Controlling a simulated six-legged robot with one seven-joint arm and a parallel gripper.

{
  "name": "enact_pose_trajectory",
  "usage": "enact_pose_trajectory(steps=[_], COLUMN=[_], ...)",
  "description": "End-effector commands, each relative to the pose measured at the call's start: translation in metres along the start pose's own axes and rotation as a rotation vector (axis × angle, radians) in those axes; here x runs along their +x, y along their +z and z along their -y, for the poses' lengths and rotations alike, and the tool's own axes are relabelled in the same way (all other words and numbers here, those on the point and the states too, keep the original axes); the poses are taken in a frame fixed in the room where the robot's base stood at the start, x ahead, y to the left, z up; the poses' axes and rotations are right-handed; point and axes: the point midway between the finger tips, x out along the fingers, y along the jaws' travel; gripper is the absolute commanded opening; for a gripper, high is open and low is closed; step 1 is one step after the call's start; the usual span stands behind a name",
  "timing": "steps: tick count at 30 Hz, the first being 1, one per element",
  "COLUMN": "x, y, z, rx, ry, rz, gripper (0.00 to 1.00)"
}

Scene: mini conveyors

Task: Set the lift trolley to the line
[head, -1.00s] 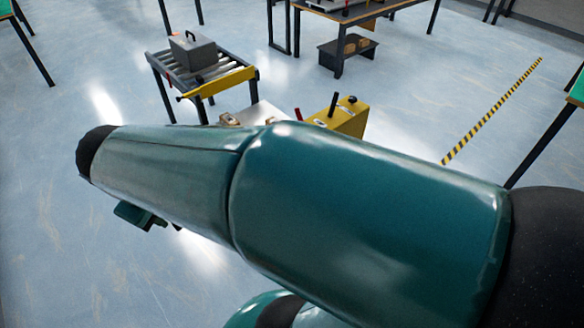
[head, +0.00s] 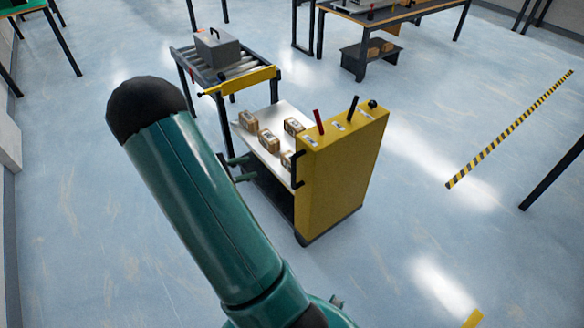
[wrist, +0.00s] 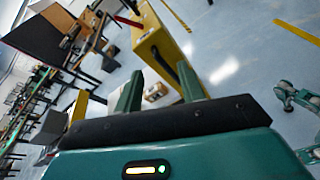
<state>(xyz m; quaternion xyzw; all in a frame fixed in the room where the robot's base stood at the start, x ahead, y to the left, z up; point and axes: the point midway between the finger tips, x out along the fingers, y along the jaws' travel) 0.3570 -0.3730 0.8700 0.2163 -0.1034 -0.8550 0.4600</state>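The lift trolley has a tall yellow body (head: 338,185) with a red lever (head: 319,121), a black lever (head: 352,108) and a black knob on top. A black handle (head: 297,168) is on its left edge. Its pale platform (head: 283,113) carries several small cardboard boxes. The yellow body also shows in the wrist view (wrist: 158,45). My gripper (head: 247,168) is open and empty, left of the handle and apart from it in the head view. Its two green fingers are spread in the wrist view (wrist: 160,92). My arm hides part of the floor left of the trolley.
A roller conveyor (head: 238,72) with a grey case (head: 217,48) stands behind the trolley. A yellow-black striped floor line (head: 510,128) lies to the right, with clear floor between. A workbench (head: 395,15) stands at the back.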

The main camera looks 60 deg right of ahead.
Motion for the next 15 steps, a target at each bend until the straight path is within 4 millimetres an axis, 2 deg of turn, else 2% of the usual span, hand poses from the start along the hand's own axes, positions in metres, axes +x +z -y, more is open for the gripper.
enact_pose_trajectory(steps=[1,9,12,15], x=[0.017,0.087,0.104,0.114], y=[-0.016,-0.091,-0.114,-0.128], z=[0.003,0.022,0.031,0.038], rx=[-0.054,-0.305,-0.373,-0.413], ry=[0.025,0.198,0.251,0.286], rz=[0.039,0.179,0.204,0.218], gripper=[0.39,0.39,0.39,0.39])
